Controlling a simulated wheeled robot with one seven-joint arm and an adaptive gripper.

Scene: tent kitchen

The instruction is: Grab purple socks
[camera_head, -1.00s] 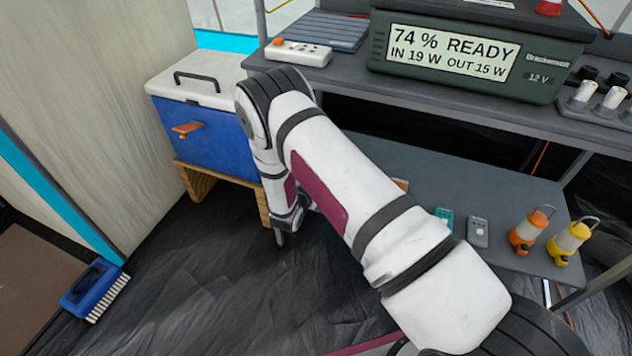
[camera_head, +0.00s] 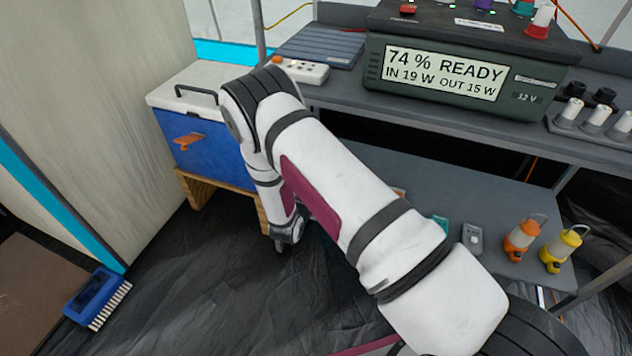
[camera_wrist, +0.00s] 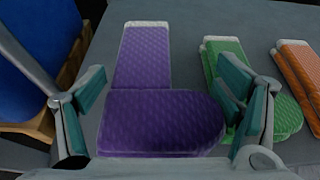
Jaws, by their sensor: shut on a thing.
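The purple socks (camera_wrist: 150,120) are a folded L-shaped bundle with a pale cuff at the top, in the middle of the wrist view. My gripper (camera_wrist: 165,112) has its two green-padded fingers on either side of them, shut on their foot part. I cannot tell whether the socks still touch the grey surface beneath. In the head view, my gripper (camera_head: 281,243) is small and mostly hidden behind my own arm, beside the shelf's left end; the socks do not show there.
A blue cooler (camera_head: 215,145) on a wooden stand is at left. The lower shelf (camera_head: 425,180) holds lanterns (camera_head: 522,236); the upper shelf bears a power station (camera_head: 520,95). A brush (camera_head: 95,295) lies on the floor.

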